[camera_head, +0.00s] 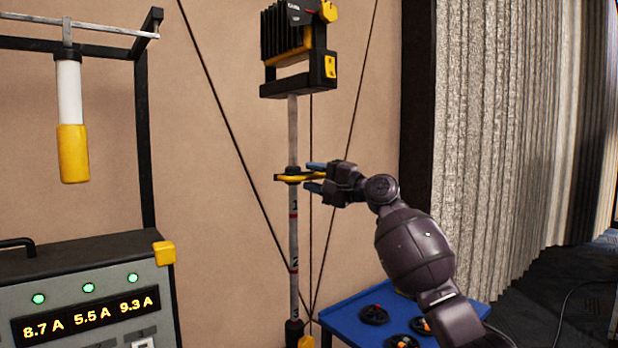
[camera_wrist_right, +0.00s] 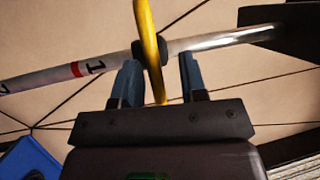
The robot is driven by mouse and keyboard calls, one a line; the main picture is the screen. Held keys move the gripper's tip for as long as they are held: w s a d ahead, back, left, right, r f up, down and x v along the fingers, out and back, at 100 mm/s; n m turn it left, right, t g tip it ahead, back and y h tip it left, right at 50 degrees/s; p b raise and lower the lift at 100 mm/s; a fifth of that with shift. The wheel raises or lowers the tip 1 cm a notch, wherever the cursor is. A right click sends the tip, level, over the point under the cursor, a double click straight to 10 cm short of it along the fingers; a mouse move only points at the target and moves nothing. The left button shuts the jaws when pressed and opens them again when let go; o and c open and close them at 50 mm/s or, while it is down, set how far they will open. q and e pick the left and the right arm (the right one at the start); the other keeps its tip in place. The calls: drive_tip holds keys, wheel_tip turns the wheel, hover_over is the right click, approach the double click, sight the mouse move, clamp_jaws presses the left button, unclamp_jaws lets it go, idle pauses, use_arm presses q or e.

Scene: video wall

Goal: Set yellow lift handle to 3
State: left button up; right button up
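The yellow lift handle (camera_head: 286,178) is a flat yellow piece with a black collar around an upright pale pole (camera_head: 293,240). In the right wrist view, the handle (camera_wrist_right: 152,50) passes between the fingers of the gripper (camera_wrist_right: 160,80), with a visible gap on the right finger's side. My left gripper is not in view.
A black and yellow lamp head (camera_head: 298,50) tops the pole. Dark cables run diagonally behind it. A blue table (camera_head: 350,318) with black knobs stands below my right arm. A grey meter box (camera_head: 80,290) and a hanging yellow-white cylinder (camera_head: 72,150) are at left.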

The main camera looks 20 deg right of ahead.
drive_tip(key=b+v, duration=0.1)
drive_tip(key=v, duration=0.8)
drive_tip(key=shift+s, duration=0.15)
drive_tip(key=shift+d, duration=0.15)
